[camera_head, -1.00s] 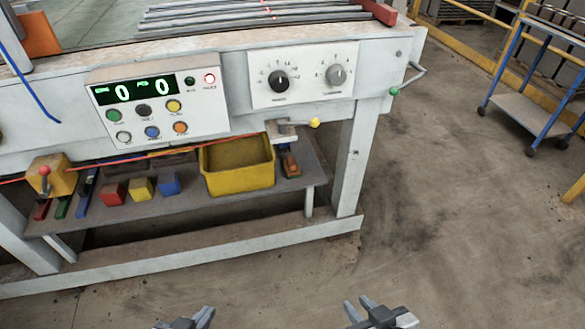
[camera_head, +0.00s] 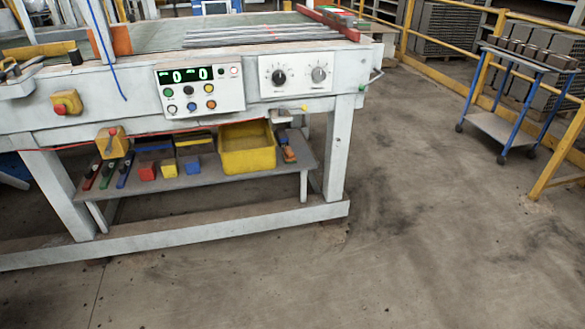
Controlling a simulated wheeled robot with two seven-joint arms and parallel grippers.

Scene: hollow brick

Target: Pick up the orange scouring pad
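No item is clearly recognisable as the orange scouring pad. An orange block-like object (camera_head: 122,41) stands on the left of the machine's top, behind a white post. A small orange-brown item (camera_head: 289,154) lies on the lower shelf, just right of the yellow bin (camera_head: 247,162); it is too small to tell what it is. Neither of my grippers is in view.
The white machine frame (camera_head: 200,232) has a low beam in front of the shelf. Coloured blocks, including a red one (camera_head: 147,172), sit left of the bin. A blue cart (camera_head: 510,128) stands at right. The floor in front is clear.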

